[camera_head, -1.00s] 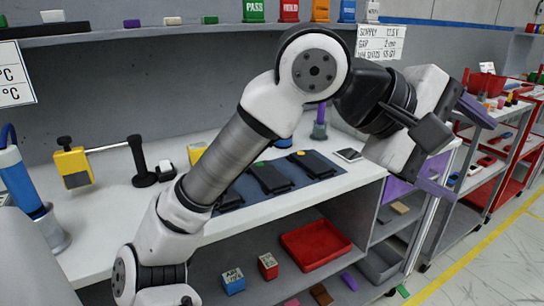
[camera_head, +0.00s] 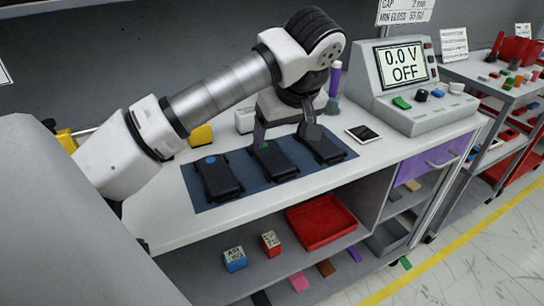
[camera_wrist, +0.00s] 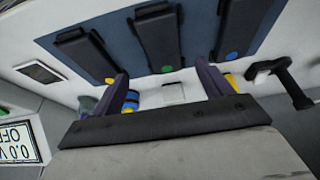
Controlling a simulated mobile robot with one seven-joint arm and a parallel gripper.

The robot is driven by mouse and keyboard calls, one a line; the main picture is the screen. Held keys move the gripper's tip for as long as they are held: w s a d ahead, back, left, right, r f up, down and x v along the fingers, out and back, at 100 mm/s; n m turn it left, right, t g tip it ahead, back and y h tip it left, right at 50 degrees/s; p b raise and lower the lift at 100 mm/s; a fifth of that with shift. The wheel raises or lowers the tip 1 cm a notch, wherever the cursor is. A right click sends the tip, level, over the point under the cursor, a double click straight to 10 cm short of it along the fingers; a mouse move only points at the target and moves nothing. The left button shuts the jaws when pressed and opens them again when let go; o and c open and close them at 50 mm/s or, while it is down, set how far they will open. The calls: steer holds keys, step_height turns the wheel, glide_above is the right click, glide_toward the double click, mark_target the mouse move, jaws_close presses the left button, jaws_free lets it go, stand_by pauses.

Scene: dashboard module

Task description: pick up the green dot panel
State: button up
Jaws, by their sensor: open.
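The green dot panel (camera_head: 272,162) is a dark slab lying on a blue mat (camera_head: 206,207), in the middle of three similar panels. Its green dot is at its far end. It also shows in the wrist view (camera_wrist: 160,40), between my two purple fingers in the picture. My gripper (camera_head: 282,132) is open and empty above the far side of the mat, apart from the panel. The blue dot panel (camera_head: 219,180) lies to its left in the head view. The yellow dot panel (camera_head: 322,147) lies to its right, its dot hidden there but visible in the wrist view.
A power supply (camera_head: 405,82) reading 0.0 V OFF stands at the right of the bench, with a small dark-screened device (camera_head: 363,132) before it. Yellow and white blocks sit behind the mat. A red tray (camera_head: 322,222) is on the shelf below.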

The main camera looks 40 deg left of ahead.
mark_target(272, 156)
steer(key=shift+s+p+x, duration=0.15)
steer(key=shift+p+x, duration=0.05)
steer(key=shift+x, duration=1.55)
steer(key=shift+s+p+x, duration=0.15)
steer(key=shift+x, duration=1.55)
steer(key=c, duration=1.1)
